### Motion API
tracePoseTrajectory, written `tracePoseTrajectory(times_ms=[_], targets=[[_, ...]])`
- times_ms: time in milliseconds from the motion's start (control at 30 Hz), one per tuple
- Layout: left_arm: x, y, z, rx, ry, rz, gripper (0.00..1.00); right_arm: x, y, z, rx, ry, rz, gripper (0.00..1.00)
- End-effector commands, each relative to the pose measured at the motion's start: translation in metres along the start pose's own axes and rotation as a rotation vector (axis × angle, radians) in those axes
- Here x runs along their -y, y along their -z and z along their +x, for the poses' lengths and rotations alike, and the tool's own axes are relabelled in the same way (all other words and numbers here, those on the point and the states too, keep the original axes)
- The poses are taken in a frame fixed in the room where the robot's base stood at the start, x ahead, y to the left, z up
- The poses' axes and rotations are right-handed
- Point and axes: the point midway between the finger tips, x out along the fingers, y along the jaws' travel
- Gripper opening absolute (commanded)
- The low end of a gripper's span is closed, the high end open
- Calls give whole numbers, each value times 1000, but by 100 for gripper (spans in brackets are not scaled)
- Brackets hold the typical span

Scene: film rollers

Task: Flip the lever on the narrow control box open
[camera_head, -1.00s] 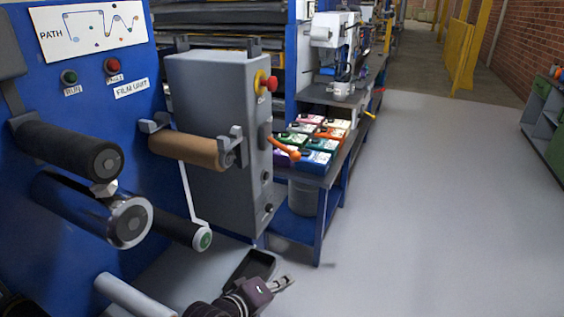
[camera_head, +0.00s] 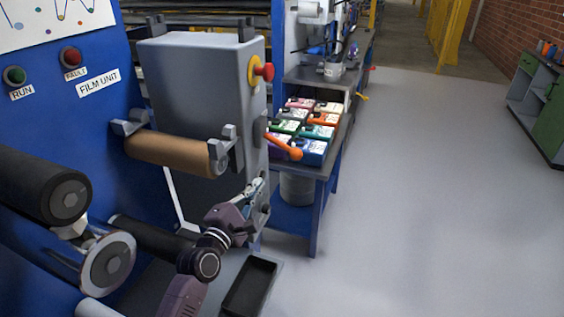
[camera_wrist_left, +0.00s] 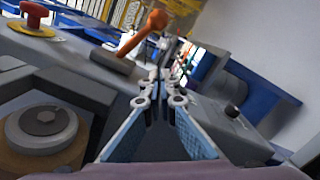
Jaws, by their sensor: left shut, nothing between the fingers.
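The narrow control box (camera_head: 205,95) is a tall grey cabinet beside the blue film unit. Its orange lever (camera_head: 284,146) sticks out from the narrow side face and slopes down to the right, ending in a round knob. My left gripper (camera_head: 260,186) is shut and empty, in front of the box and below the lever. In the left wrist view the orange lever (camera_wrist_left: 142,35) stands beyond the closed fingers (camera_wrist_left: 160,80), a little left of them. No contact with the lever shows. My right gripper is not in view.
A red emergency button (camera_head: 264,72) sits above the lever. A brown roller (camera_head: 170,153) juts out left of my gripper. A bench (camera_head: 325,170) with several coloured boxes stands behind the lever. A black tray (camera_head: 249,286) lies below. The floor to the right is clear.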

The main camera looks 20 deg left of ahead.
Motion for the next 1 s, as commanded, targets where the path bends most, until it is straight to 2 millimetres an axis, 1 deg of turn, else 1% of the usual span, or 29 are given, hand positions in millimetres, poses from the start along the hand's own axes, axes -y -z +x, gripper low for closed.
tracePoseTrajectory(times_ms=[67,167,200,300,367,533,600,700,867,1000], targets=[[-2,-1,11,2,-1,1,0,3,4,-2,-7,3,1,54],[-2,-2,28,2,0,2,0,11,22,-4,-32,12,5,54],[-2,-1,36,2,-1,2,0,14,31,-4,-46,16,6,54],[-2,-1,57,2,0,3,0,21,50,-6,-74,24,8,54],[-2,-1,69,1,0,3,0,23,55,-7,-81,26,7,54],[-2,-1,98,1,0,4,0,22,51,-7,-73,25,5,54],[-4,-18,99,3,0,-2,0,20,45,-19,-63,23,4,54],[-3,-30,102,2,0,0,0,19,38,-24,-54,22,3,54],[-2,-39,104,1,0,1,0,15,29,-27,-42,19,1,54],[0,-40,104,0,0,1,0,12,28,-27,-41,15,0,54]])
